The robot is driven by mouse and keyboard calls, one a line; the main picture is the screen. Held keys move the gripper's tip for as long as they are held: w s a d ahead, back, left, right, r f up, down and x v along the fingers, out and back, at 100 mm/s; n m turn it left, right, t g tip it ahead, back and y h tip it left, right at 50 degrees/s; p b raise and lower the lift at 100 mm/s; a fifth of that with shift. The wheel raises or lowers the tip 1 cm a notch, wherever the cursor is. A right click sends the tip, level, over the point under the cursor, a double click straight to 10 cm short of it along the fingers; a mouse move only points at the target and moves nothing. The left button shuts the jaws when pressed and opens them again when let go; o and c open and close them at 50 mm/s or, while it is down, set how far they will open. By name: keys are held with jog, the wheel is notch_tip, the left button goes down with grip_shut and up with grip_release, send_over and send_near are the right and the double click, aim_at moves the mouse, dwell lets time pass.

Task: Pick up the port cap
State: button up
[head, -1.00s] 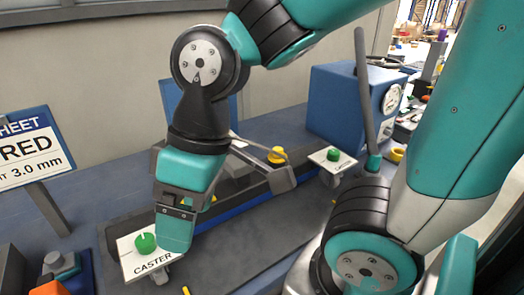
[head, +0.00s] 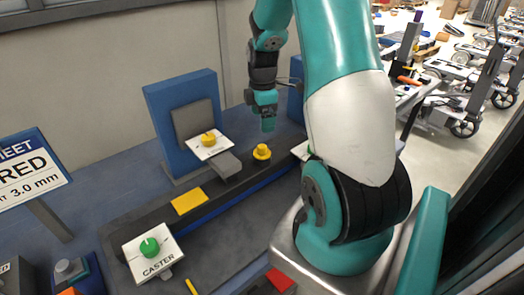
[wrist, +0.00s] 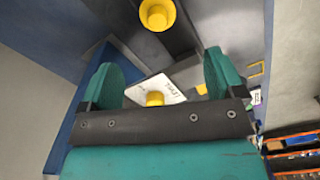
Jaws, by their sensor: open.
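A yellow round cap with a wide flange, which looks like the port cap (head: 262,152), sits on the dark rail in the head view. It shows at the top edge of the wrist view (wrist: 157,14), beyond my fingertips. My gripper (head: 268,123) is above and slightly right of the cap in the head view, apart from it. In the wrist view my gripper (wrist: 163,72) has its two teal fingers wide apart with nothing held between them.
A white plate with a yellow knob (head: 208,138) stands before a blue upright panel (head: 165,100). A CASTER plate with a green knob (head: 150,246) is at the front left. A yellow block (head: 189,201) lies on the rail. A red piece (head: 281,280) is near my base.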

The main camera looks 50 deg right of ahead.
aim_at(263, 146)
notch_tip(263, 146, down, 6)
jog(key=shift+f+p, duration=0.25)
jog(key=shift+p, duration=0.35)
jog(key=shift+d+f+p, duration=0.15)
jog(key=shift+f+p, duration=0.45)
jog(key=shift+f, duration=0.75)
jog(key=shift+d+f+p, duration=0.1)
jog(key=shift+f+p, duration=0.45)
jog(key=shift+f, duration=0.75)
jog(key=shift+c, duration=0.2)
jog(key=c, duration=0.9)
